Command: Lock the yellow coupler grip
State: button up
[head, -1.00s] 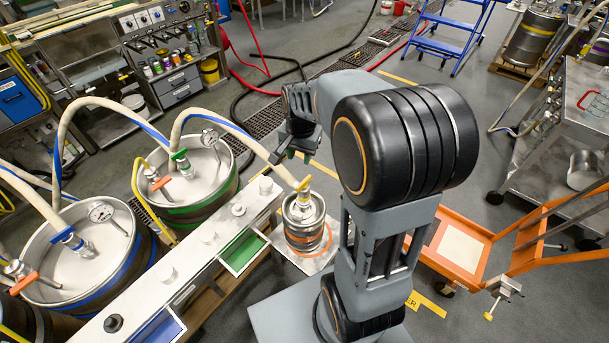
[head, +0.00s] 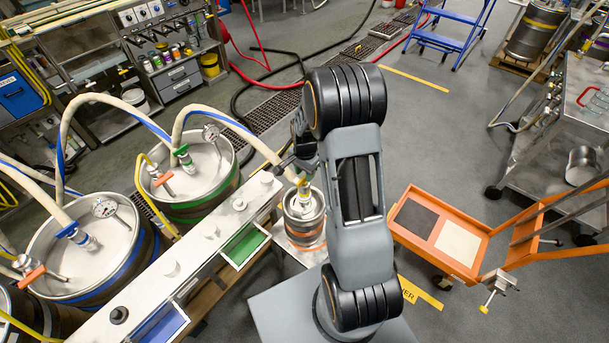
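The yellow coupler grip (head: 302,182) sits on top of the small steel keg (head: 302,226), where a beige hose (head: 262,147) meets the coupler. My arm stands just to the right of the keg and covers part of that side. My gripper (head: 286,163) is just above and behind the grip in the picture, close to the hose end. Its fingers are small, dark and partly hidden by my arm, so I cannot tell whether they are open or touch the grip.
Two large kegs stand at left, one with a blue band (head: 85,294) and one with a green band (head: 205,214). A white rail with trays (head: 205,250) runs beside the small keg.

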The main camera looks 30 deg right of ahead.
jog(key=shift+f, duration=1.2)
jog(key=shift+c, duration=0.5)
grip_shut()
